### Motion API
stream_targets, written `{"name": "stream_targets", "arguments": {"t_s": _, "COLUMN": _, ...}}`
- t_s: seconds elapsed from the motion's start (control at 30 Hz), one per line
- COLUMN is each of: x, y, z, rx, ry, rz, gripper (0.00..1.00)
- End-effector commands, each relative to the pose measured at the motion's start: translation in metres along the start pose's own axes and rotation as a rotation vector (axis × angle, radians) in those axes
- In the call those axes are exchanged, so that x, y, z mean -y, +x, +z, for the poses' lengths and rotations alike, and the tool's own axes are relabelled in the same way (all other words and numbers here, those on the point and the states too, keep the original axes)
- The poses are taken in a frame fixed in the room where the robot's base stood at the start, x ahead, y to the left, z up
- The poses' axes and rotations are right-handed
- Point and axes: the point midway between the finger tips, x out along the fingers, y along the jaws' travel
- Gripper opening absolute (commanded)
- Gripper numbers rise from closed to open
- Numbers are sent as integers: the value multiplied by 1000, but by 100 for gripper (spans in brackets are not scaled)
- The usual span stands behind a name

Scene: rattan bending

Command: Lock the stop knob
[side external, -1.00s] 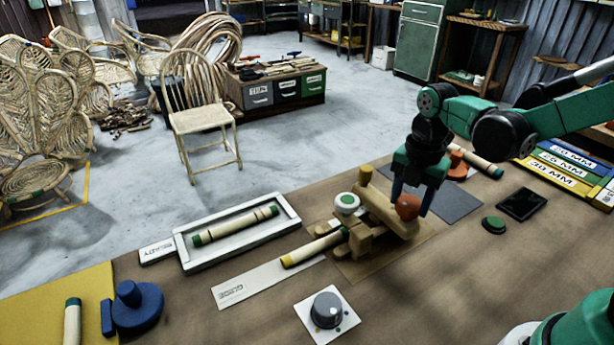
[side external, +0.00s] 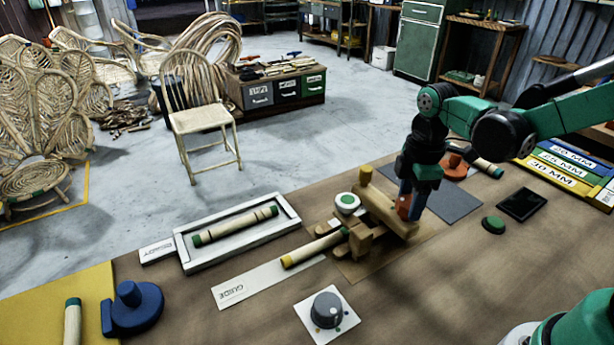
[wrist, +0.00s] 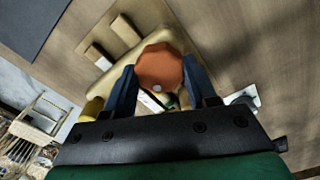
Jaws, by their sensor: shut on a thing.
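The stop knob is an orange, lobed knob (wrist: 160,67) on the wooden bending jig (side external: 376,204). In the side external view the knob (side external: 403,207) is partly hidden behind a finger. My gripper (side external: 411,205) is over the jig's right end, pointing down. In the wrist view its two blue fingers (wrist: 159,88) stand on either side of the knob, shut on it. A rattan pole with a yellow end (side external: 313,248) lies at the jig's left side.
A white tray (side external: 185,257) with a green-banded pole stands left of the jig. A grey dial (side external: 327,310) is in front. A green button (side external: 493,225) and black tablet (side external: 522,204) lie to the right.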

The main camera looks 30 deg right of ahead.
Motion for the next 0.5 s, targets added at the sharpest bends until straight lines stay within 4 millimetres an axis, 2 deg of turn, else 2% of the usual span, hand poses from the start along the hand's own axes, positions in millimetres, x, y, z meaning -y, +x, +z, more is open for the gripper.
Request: {"name": "stream_targets", "arguments": {"t_s": 0.5, "x": 0, "y": 0, "z": 0, "rx": 0, "ry": 464, "rz": -1, "gripper": 0}}
